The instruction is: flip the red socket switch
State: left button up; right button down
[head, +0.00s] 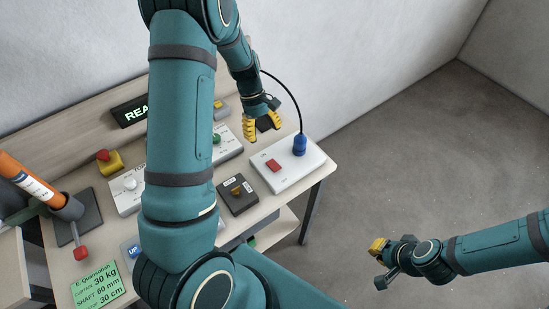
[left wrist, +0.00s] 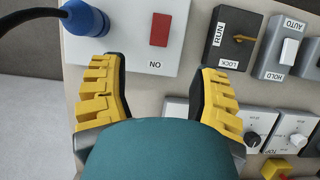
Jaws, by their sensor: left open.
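The red socket switch (head: 273,165) sits on a white socket plate (head: 300,180) at the right end of the table. A blue plug (head: 299,145) with a black cable stands in the same plate. My left gripper (head: 262,125) is open and empty, behind and left of the plate; its yellow fingers also show in the left wrist view (left wrist: 158,90). My right gripper (head: 380,262) hangs over the floor, away from the table; its finger gap is unclear.
Left of the plate is a dark key switch box (head: 238,195) marked RUN and LOCK. Floor on the right is clear.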

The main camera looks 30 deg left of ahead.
aim_at(273, 164)
pick_arm(q)
jog(key=x, duration=1.1)
jog(key=shift+s+d+f, duration=0.1)
jog(key=shift+d+f, duration=0.1)
jog(key=shift+f, duration=0.05)
grip_shut()
